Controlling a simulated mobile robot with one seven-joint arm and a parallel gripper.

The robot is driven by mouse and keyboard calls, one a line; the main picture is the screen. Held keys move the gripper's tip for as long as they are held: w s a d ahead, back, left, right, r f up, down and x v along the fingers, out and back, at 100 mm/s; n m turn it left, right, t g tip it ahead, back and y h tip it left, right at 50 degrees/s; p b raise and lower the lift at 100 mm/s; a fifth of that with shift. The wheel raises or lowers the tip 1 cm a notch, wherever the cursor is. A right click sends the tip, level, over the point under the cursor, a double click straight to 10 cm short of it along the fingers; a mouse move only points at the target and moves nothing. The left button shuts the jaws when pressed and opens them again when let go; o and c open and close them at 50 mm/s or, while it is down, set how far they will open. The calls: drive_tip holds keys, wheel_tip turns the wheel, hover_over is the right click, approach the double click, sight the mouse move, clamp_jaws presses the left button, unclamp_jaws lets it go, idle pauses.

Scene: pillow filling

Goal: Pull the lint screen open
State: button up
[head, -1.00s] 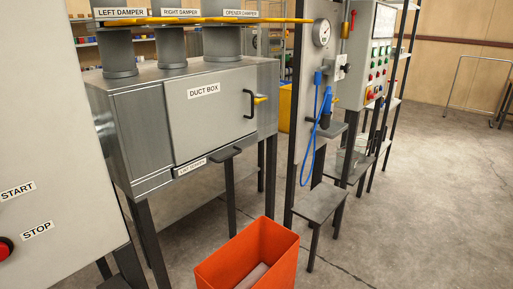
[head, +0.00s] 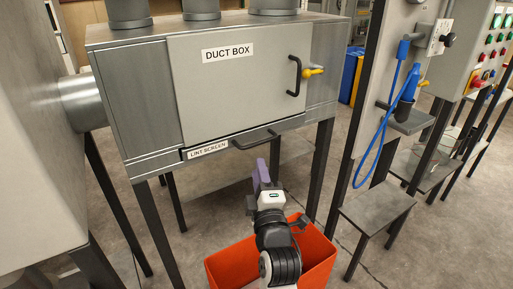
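The lint screen (head: 215,151) is a low drawer front with a white label, under the door of the grey duct box (head: 140,105). It sits flush in the box and looks shut. Its dark bar handle (head: 255,140) sticks out toward me. My gripper (head: 260,172), with purple fingers, is below and in front of the handle, seen from behind. I see no clear contact with the handle. The finger gap is hidden from this angle.
An orange bin (head: 318,262) stands on the floor under my arm. A post with a blue hose (head: 370,165) and a small grey stool (head: 377,208) are at right. The duct box door has a black handle and yellow latch (head: 314,72). A grey cabinet (head: 35,150) is at left.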

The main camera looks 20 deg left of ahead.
sight(260, 143)
drive_tip(key=shift+n+g+h, duration=0.3)
drive_tip(key=shift+h, duration=0.3)
drive_tip(key=w+a+p, duration=0.1)
drive_tip(key=w, duration=0.3)
drive_tip(key=w+a+p, duration=0.2)
drive_tip(key=w, duration=0.2)
drive_tip(key=w+a+p, duration=0.1)
drive_tip(key=w+p, duration=0.1)
drive_tip(key=w, duration=0.3)
drive_tip(key=shift+a+f, duration=0.1)
drive_tip(key=shift+a, duration=0.15)
clamp_jaws()
